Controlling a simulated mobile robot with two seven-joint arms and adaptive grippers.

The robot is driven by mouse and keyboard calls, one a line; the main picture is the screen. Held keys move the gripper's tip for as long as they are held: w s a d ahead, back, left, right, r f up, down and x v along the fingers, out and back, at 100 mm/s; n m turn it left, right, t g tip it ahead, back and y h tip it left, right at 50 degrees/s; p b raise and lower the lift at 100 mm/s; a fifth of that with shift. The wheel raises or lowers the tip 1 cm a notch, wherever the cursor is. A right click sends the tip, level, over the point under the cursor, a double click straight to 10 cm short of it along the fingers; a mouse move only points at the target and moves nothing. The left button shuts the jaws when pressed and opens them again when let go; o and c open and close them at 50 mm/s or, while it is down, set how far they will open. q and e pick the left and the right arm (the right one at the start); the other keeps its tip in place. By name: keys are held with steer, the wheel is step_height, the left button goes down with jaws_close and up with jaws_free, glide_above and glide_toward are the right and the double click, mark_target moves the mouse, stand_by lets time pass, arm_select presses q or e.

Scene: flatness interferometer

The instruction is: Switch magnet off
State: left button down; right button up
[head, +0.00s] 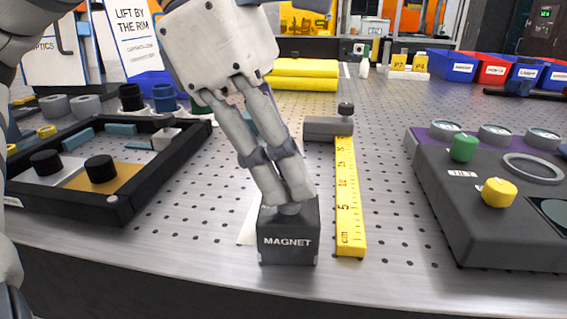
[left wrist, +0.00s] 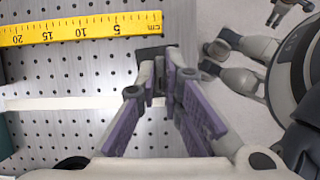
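The magnet (head: 289,243) is a dark grey block marked MAGNET, standing upright near the table's front edge. Its dark top also shows in the left wrist view (left wrist: 156,52). My left gripper (head: 290,200) reaches down onto it from above. Its two fingers are close together around a small grey knob on the block's top, and the fingertips hide most of this knob. In the left wrist view the purple-padded fingers (left wrist: 164,72) converge at the block. The knob's setting cannot be read.
A yellow ruler (head: 347,200) lies just right of the magnet, under a grey clamp (head: 328,128). A black-framed tray (head: 130,200) is at left, a dark control console (head: 500,215) at right. Perforated table is bare between ruler and console.

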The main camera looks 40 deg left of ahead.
arm_select(q)
steer(key=shift+f+n+b, duration=0.15)
steer(key=shift+n+b, duration=0.15)
steer(key=shift+b, duration=0.05)
steer(key=shift+n+y, duration=0.3)
steer(key=shift+n, duration=0.3)
steer(key=c, duration=1.7)
jaws_free()
steer(key=v, duration=1.2)
steer(key=shift+s, duration=0.2)
